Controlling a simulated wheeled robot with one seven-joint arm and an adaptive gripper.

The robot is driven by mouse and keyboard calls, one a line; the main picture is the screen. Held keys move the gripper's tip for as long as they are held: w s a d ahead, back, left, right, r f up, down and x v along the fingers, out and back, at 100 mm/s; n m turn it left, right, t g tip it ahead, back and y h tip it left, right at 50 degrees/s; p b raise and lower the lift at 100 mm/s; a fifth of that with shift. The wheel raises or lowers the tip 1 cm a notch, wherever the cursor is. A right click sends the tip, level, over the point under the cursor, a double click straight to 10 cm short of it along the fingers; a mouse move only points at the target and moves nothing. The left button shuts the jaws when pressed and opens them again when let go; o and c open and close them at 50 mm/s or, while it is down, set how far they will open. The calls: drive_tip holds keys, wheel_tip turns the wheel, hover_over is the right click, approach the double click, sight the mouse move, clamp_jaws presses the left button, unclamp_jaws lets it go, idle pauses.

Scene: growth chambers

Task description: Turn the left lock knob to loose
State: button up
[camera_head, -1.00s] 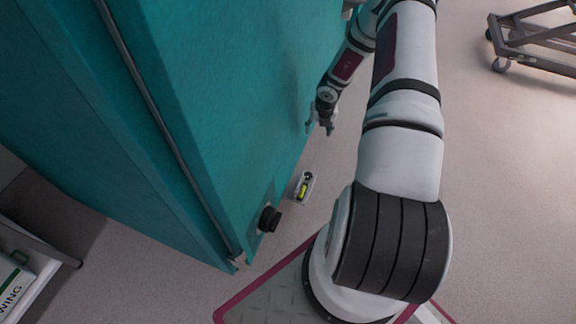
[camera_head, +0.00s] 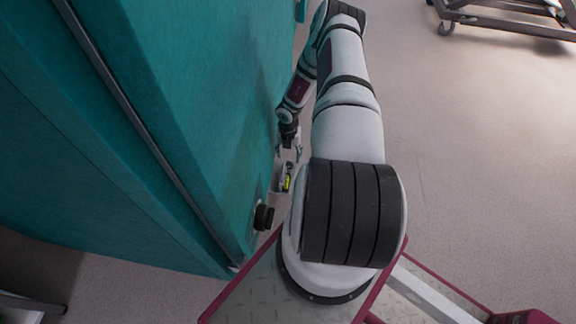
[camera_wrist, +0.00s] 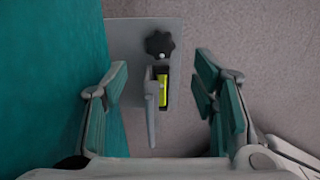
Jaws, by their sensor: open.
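A black lobed knob (camera_wrist: 160,44) sits on a grey bracket plate (camera_wrist: 122,32) in the wrist view. A grey lever (camera_wrist: 151,105) and a yellow-green vial (camera_wrist: 162,88) are just below it. In the head view this small bracket (camera_head: 281,189) is beside the teal cabinet, partly hidden by my arm. My gripper (camera_wrist: 162,90) is open and empty, its fingers apart on either side of the bracket, with the knob beyond the fingertips. My gripper (camera_head: 290,148) hangs over the bracket in the head view. No loose or tight marking is readable.
A second, rounder black knob (camera_head: 263,217) sticks out of the teal cabinet (camera_head: 190,110) near its lower corner. The cabinet wall runs close along the left of my gripper. Grey floor (camera_head: 460,160) to the right is clear, with a wheeled metal frame (camera_head: 500,22) at the back.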

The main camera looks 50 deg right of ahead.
sight(289, 165)
wheel_tip(289, 165, down, 7)
drive_tip(key=shift+r+b, duration=0.1)
drive_tip(key=shift+b, duration=1.1)
drive_tip(key=c, duration=1.2)
